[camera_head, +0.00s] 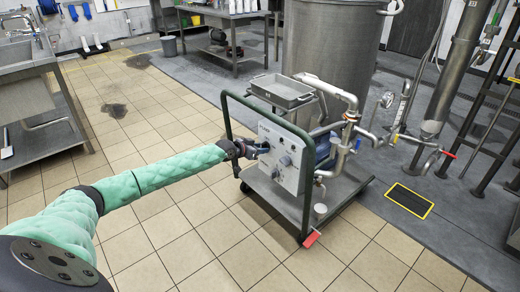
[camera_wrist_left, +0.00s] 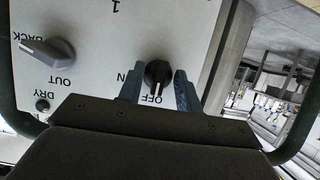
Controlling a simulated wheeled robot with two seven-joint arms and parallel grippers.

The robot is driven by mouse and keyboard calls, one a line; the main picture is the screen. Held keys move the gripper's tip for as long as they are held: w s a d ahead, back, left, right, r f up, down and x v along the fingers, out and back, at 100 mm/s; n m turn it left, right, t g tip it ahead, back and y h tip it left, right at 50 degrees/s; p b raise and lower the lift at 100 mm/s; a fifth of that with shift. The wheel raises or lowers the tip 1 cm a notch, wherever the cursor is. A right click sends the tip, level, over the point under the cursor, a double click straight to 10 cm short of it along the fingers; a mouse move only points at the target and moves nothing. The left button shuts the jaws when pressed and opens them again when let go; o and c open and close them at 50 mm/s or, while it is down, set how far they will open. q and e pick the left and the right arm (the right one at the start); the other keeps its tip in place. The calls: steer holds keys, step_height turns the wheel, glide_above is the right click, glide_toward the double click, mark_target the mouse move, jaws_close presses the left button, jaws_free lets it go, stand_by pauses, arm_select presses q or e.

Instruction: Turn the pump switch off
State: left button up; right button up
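The pump cart's light grey control panel (camera_head: 282,157) faces my left arm in the head view. In the left wrist view the panel (camera_wrist_left: 95,50) appears upside down. A black rotary switch (camera_wrist_left: 157,74) sits between the two fingertips of my left gripper (camera_wrist_left: 159,90). Its white pointer mark faces down in the picture, toward the "OFF" lettering; part of the "ON" label is hidden by a finger. The fingers are apart, one on each side of the knob, with narrow gaps; contact is unclear. In the head view my left gripper (camera_head: 257,149) is at the panel's left part. My right gripper is out of view.
A grey selector knob (camera_wrist_left: 47,50) and a small "DRY" button (camera_wrist_left: 42,105) are beside the switch. The cart has a green frame (camera_head: 226,115), a metal tray (camera_head: 282,91) and steel pipes (camera_head: 330,90). A large steel tank (camera_head: 330,45) stands behind. Tiled floor (camera_head: 200,235) is open in front.

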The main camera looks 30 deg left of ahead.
arm_select(q)
steer(key=v, duration=0.7)
steer(key=shift+s, duration=0.3)
steer(key=shift+a+r, duration=0.15)
stand_by(0.4)
